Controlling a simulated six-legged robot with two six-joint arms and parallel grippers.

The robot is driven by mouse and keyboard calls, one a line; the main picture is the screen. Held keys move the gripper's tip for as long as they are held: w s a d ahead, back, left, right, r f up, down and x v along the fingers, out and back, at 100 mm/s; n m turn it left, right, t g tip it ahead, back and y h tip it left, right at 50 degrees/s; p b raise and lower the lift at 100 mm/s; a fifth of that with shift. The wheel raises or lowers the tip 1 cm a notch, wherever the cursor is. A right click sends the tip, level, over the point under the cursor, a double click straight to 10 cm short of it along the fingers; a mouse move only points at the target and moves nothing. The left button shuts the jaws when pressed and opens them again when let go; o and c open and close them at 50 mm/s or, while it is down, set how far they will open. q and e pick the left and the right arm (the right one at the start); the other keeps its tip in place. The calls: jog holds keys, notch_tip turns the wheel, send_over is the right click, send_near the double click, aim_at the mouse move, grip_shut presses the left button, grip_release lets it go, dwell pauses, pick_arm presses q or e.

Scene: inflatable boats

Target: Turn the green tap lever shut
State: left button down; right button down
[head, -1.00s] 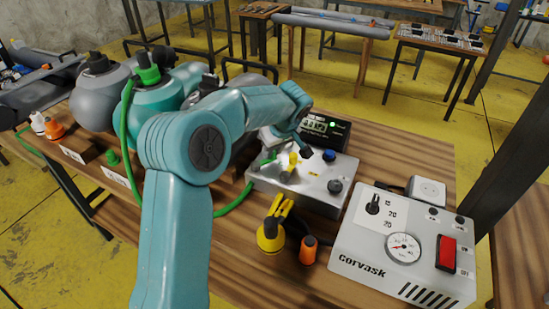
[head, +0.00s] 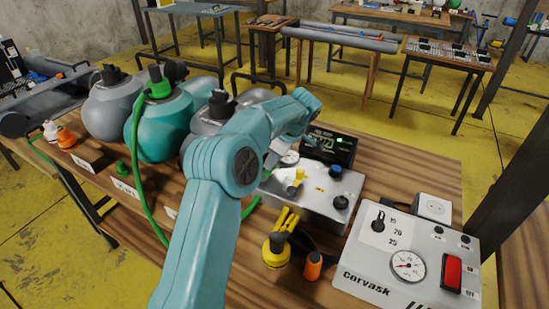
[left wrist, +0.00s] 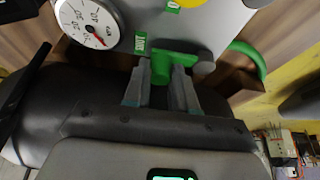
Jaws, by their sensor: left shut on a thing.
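The green tap lever (left wrist: 172,66) shows in the left wrist view, on the edge of a metal box (left wrist: 215,25), below a small green label (left wrist: 141,43). My left gripper (left wrist: 162,88) has a finger on each side of the lever and is shut on it. In the head view my left arm hides the lever and most of the gripper. The metal box stands on the wooden bench there, with a yellow tap lever (head: 296,182) on its top. My right gripper is in neither view.
A green hose (head: 137,170) runs from a teal inflatable (head: 165,130) towards the box. A yellow pump fitting (head: 276,252) and an orange one (head: 313,268) stand in front of the box. A white control unit (head: 385,285) is at right. A black display (head: 328,146) sits behind.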

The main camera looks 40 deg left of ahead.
pick_arm(q)
jog(key=shift+a+r, duration=0.1)
jog(key=c, duration=0.9)
grip_release()
jog(key=p+v, duration=0.4)
jog(key=v, duration=1.2)
jog(key=shift+r, duration=0.1)
